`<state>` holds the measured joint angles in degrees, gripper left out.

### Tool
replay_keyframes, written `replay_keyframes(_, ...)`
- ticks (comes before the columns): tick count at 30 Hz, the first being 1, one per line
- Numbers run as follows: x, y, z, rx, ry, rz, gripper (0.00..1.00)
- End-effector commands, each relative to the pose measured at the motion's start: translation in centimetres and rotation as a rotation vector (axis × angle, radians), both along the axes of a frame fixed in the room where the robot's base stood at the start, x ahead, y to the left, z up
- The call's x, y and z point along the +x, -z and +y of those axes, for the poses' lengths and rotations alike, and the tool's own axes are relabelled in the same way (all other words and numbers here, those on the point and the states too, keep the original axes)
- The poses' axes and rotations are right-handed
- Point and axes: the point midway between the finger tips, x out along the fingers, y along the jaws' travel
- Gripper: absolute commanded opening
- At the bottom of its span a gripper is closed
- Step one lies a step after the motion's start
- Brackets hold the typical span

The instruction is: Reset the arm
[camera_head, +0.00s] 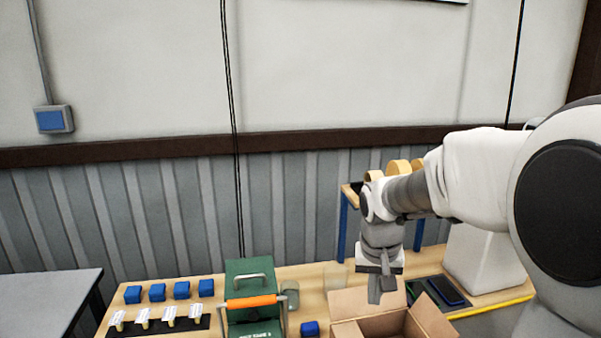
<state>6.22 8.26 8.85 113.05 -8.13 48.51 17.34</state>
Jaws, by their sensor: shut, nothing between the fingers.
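My arm reaches in from the right side of the head view. My gripper (376,290) points down, with its fingers together and nothing between them. It hangs over or just behind an open cardboard carton (372,328) at the bottom of the view. The carton's flaps are spread, and its lower part is cut off by the frame edge. I cannot tell whether the fingertips are inside the carton's outline or behind it.
A green case (250,287) with an orange handle stands left of the carton. Several blue blocks (157,292) and white-labelled pieces (142,318) sit further left on the wooden table (306,271). A glass jar (291,295) stands between. A grey table (45,300) is far left.

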Motion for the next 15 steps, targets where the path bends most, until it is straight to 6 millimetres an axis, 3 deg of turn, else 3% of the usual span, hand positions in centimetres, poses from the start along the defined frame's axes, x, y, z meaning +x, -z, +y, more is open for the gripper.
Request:
replay_keyframes(6, -4.6, -4.0, 0.0, -0.014, -0.039, -0.067, 0.0)
replay_keyframes(15, -11.1, -7.2, 0.0, -0.016, -0.091, -0.155, 0.0)
